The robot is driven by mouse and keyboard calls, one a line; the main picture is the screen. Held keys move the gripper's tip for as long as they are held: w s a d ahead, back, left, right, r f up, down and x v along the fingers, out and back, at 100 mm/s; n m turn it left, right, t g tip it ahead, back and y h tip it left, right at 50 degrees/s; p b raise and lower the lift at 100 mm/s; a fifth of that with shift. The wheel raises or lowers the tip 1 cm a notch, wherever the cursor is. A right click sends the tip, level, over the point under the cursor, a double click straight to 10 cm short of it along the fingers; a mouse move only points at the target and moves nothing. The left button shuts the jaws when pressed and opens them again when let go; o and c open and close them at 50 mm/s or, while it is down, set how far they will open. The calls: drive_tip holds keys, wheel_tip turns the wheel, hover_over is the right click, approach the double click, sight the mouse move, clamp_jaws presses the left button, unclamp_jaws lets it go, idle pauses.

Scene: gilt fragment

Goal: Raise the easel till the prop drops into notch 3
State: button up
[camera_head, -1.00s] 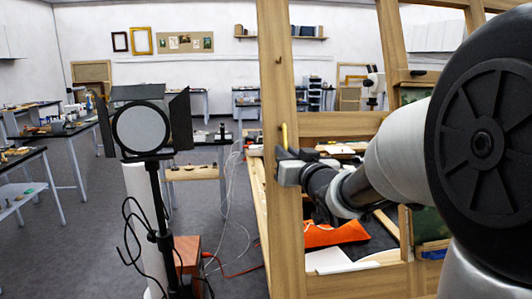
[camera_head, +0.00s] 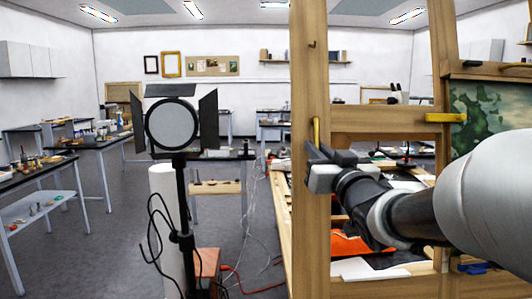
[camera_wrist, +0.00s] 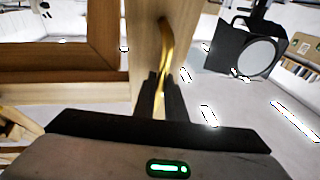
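The wooden easel (camera_head: 309,230) stands upright in front of me, its left post nearest. A curved brass handle (camera_head: 316,131) is on that post; it also shows in the wrist view (camera_wrist: 166,45). My gripper (camera_head: 319,152) is at the post. In the wrist view, its two dark fingers (camera_wrist: 162,85) lie close on both sides of the handle's lower part and look shut on it. A dark green painting (camera_head: 478,112) sits on the easel at the right, with a yellow clip (camera_head: 446,117) at its edge. I cannot make out the prop or the notches.
A studio lamp (camera_head: 172,124) on a stand, with hanging cables, is left of the easel. A bench with an orange cloth (camera_head: 352,244) and white sheets is behind it. Loose cables lie on the floor near a reddish box (camera_head: 206,265). Worktables line the left, with clear floor between.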

drive_tip(key=o, duration=0.4)
drive_tip(key=shift+s+r, duration=0.1)
drive_tip(key=shift+s, duration=0.05)
drive_tip(key=shift+o, duration=0.2)
drive_tip(key=b+v, duration=0.4)
drive_tip(key=v, duration=1.3)
drive_tip(key=shift+f+b, duration=0.2)
drive_tip(key=shift+b, duration=0.15)
drive_tip(key=shift+s+d, duration=0.1)
